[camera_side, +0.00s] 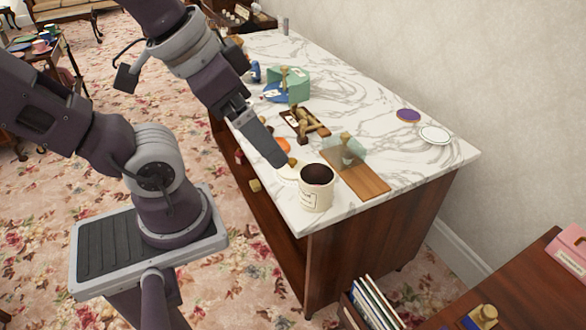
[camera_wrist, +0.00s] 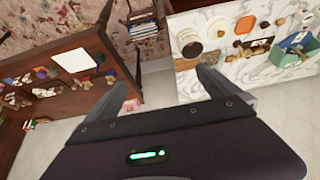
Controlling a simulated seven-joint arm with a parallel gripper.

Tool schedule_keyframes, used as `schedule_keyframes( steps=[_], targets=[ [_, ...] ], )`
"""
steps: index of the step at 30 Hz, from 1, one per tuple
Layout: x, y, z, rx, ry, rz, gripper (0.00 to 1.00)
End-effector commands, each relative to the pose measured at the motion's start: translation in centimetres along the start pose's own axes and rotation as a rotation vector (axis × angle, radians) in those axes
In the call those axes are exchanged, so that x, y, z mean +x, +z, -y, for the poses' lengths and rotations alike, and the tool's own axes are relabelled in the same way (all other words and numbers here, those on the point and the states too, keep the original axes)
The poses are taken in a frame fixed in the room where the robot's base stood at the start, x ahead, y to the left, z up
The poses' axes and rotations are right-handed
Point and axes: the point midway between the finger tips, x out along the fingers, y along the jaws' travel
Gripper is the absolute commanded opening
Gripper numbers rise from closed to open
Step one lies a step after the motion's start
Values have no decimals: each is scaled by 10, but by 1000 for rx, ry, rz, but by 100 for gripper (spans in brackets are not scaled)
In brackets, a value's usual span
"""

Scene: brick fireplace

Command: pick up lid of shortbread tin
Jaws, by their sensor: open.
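The shortbread tin looks to be the cream, labelled round tin (camera_side: 316,196) at the near end of the marble counter. It is open on top with a dark inside. A pale, flat disc (camera_side: 284,173) that looks like its lid lies just left of it, partly hidden; a small brown knob shows by it. My gripper (camera_side: 280,160) is open, and from the side its finger appears close to the disc; the gap is unclear. In the wrist view, the open fingers (camera_wrist: 158,70) hold nothing between them. The tin (camera_wrist: 187,42) and pale disc (camera_wrist: 218,27) show beyond the right finger.
A wooden board (camera_side: 362,180) with a clear item lies right of the tin. A dark tray (camera_side: 303,124) with small items and a green box (camera_side: 293,84) stand farther back. A purple disc (camera_side: 408,115) and a white plate (camera_side: 435,134) lie at the right, with bare marble around.

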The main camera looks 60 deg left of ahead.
Motion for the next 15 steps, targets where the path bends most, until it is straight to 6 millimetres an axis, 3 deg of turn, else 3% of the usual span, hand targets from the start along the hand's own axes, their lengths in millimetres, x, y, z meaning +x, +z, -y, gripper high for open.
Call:
schedule_keyframes(
  steps=[4,8,12,15],
  targets=[
    [4,-8,2,-47,-4,20,100],
    [31,-50,21,-307,-28,112,100],
    [97,-98,76,-740,-85,231,100],
    [160,-109,132,-1067,-147,307,100]
  ],
)
